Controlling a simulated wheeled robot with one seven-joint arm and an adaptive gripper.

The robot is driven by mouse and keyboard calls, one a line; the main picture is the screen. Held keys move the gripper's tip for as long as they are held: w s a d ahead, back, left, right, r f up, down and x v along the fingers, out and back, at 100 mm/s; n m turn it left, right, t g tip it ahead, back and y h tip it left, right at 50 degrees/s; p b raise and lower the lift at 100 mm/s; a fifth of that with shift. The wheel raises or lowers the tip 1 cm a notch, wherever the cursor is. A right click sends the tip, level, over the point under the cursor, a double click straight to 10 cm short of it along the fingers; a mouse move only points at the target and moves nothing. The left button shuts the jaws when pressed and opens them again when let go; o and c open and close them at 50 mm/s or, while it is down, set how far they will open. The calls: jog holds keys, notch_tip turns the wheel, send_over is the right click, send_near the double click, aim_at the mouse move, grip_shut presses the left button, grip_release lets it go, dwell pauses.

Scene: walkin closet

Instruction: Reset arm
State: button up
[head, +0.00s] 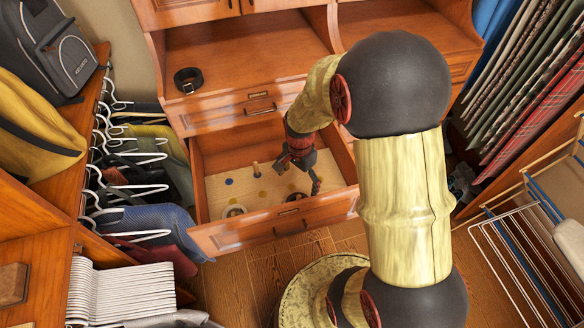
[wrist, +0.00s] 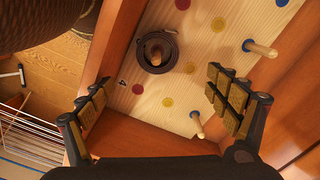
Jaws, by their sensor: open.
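My gripper (head: 298,170) is over the pulled-out drawer (head: 240,238) in the head view, with my arm reaching in from the right. In the wrist view my gripper (wrist: 160,115) has its two padded fingers spread wide apart with nothing between them. Below it is a light wooden board (wrist: 223,42) with coloured dots and upright pegs. A dark coiled belt (wrist: 142,52) sits around one peg, apart from the fingers. Two other pegs, one at the upper right (wrist: 262,50) and one lower (wrist: 197,122), stand bare.
In the head view another dark coiled belt (head: 188,80) lies on the shelf above the drawer. Clothes on hangers (head: 140,165) crowd the left, and a wire rack (head: 515,245) stands at the right.

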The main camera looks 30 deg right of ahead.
jog(key=s+a+r+n+t, duration=0.2)
jog(key=s+a+r+n, duration=0.2)
jog(key=r, duration=0.5)
jog(key=s+a+r+n+t, duration=0.1)
jog(key=s+a+r+n, duration=0.3)
jog(key=r, duration=0.6)
jog(key=s+a+r+n+t, duration=0.2)
jog(key=s+a+r+n, duration=0.2)
jog(key=r+n, duration=0.3)
notch_tip(320, 180, up, 3)
jog(key=shift+f+t, duration=0.1)
jog(key=shift+t, duration=0.2)
jog(key=shift+c, duration=0.6)
